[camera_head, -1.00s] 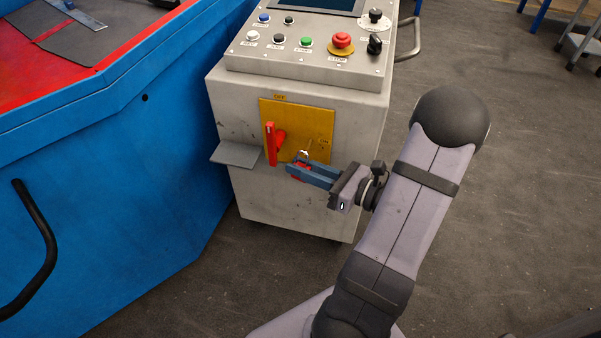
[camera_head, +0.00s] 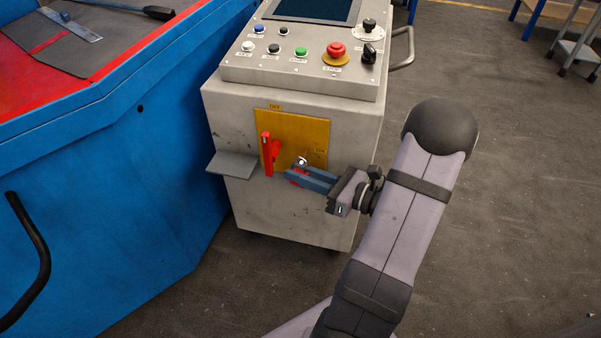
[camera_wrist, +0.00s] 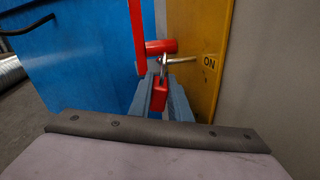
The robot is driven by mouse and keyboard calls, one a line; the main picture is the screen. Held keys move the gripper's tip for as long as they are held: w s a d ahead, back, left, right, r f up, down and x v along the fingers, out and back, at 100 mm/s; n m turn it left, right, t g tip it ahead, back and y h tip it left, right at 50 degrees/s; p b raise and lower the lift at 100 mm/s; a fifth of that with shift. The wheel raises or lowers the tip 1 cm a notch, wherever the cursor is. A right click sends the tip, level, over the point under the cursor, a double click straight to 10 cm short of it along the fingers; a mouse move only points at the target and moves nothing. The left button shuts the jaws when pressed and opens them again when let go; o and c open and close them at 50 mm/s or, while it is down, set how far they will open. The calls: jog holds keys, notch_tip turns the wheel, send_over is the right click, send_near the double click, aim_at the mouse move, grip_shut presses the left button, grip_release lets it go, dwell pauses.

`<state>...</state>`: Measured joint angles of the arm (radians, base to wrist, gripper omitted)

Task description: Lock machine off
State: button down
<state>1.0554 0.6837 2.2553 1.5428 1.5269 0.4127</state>
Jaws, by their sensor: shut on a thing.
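The yellow switch panel (camera_head: 312,130) is on the front of the grey control cabinet, with OFF at its top and ON at its right. Its red handle (camera_head: 266,152) stands upright, toward OFF; it also shows in the wrist view (camera_wrist: 138,35). My gripper (camera_head: 293,174) is shut on a red padlock (camera_wrist: 159,95), shackle up, in front of the panel just right of the handle. In the wrist view the shackle is by a metal rod (camera_wrist: 185,60) below the red handle hub (camera_wrist: 160,47). I cannot tell whether the shackle is around the rod.
A small grey shelf (camera_head: 232,166) juts from the cabinet's left front. The sloped console (camera_head: 300,70) above carries buttons and a red emergency stop (camera_head: 336,50). A blue machine (camera_head: 110,180) stands close at the left.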

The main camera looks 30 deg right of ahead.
jog(key=c, duration=1.6)
grip_release()
jog(key=shift+o, duration=0.2)
jog(key=p+v, duration=0.2)
jog(key=v, duration=0.5)
jog(key=shift+s, duration=0.2)
jog(key=shift+d, duration=0.1)
